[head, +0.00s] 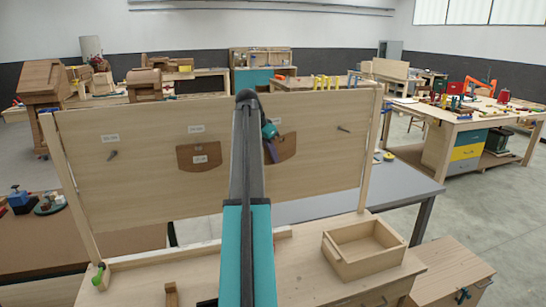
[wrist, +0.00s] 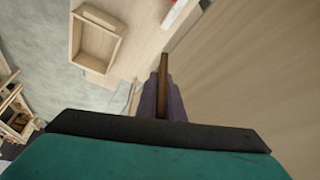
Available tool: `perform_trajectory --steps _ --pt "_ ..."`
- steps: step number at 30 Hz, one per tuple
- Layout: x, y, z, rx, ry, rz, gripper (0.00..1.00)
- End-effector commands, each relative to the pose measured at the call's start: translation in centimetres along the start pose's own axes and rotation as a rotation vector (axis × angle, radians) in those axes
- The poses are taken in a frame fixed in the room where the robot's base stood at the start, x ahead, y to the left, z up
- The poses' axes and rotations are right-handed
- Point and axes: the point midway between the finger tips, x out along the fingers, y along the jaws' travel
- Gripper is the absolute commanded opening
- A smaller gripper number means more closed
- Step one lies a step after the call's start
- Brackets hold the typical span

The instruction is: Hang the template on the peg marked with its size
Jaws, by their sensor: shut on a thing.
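The upright board (head: 90,190) carries small pegs and white labels too small to read. A brown template (head: 199,165) hangs on it left of my arm. My gripper (head: 271,150) is at the board, right of the arm, shut on a second brown template (head: 287,148). In the wrist view my gripper (wrist: 163,98) holds this template (wrist: 164,72) edge-on between its purple fingers, close beside the board (wrist: 245,75). Bare pegs show at left (head: 112,155) and right (head: 343,129). Any peg behind the held template is hidden; I cannot tell whether it is on one.
A workbench (head: 310,270) stands below the board, with an open wooden tray (head: 368,262) at its right; the tray also shows in the wrist view (wrist: 121,47). A grey table (head: 405,185) stands behind. Other benches fill the back of the room.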

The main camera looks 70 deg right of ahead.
Motion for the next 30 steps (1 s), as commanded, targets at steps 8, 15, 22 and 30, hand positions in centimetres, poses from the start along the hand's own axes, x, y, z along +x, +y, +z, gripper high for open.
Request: perform_trajectory --steps 8,15,22,30 --pt "0.2 -0.9 -0.4 0.000 0.001 0.000 0.00" --pt "0.4 -1.7 -0.6 0.000 0.001 0.000 0.00" --pt "0.6 -2.3 -0.8 0.000 0.000 0.000 0.00" --pt "0.7 -2.9 -1.0 -0.001 0.000 0.000 0.00"
